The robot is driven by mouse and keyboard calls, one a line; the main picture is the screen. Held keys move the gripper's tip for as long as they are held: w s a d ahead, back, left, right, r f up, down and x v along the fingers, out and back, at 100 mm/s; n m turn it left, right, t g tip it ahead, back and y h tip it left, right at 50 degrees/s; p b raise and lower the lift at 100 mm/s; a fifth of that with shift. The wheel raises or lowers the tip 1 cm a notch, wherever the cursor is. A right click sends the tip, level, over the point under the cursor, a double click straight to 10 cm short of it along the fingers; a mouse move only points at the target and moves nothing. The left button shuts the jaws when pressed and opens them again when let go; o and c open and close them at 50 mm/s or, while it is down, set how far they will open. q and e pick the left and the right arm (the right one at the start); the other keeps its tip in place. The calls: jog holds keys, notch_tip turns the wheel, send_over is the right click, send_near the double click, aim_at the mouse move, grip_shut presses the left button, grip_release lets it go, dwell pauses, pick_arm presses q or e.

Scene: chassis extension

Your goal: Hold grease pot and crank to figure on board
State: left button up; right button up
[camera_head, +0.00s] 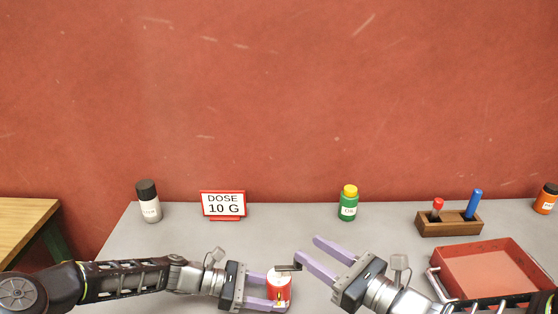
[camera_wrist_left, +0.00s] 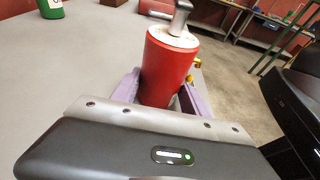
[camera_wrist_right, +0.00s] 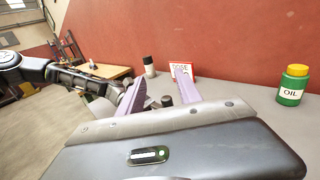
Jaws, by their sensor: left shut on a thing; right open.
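The grease pot (camera_head: 280,290) is a red cylinder with a pale top. It stands near the front of the table, between the fingers of my left gripper (camera_head: 268,292), which is shut on it. The pot also shows upright in the left wrist view (camera_wrist_left: 168,70). The dark crank (camera_head: 288,267) sits on top of the pot and shows grey in the left wrist view (camera_wrist_left: 181,14). My right gripper (camera_head: 308,258) is open, just right of the crank, with its fingers apart. The board (camera_head: 223,205) at the back reads "DOSE 10 G".
A black-capped bottle (camera_head: 149,202) stands left of the board. A green oil bottle (camera_head: 348,204) stands at the back middle. A wooden block (camera_head: 449,226) with red and blue items, a red tray (camera_head: 484,268) and an orange bottle (camera_head: 546,199) are at the right.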

pick_arm(q)
jog(key=o, duration=1.1)
jog(key=shift+c, duration=0.2)
jog(key=v, duration=1.2)
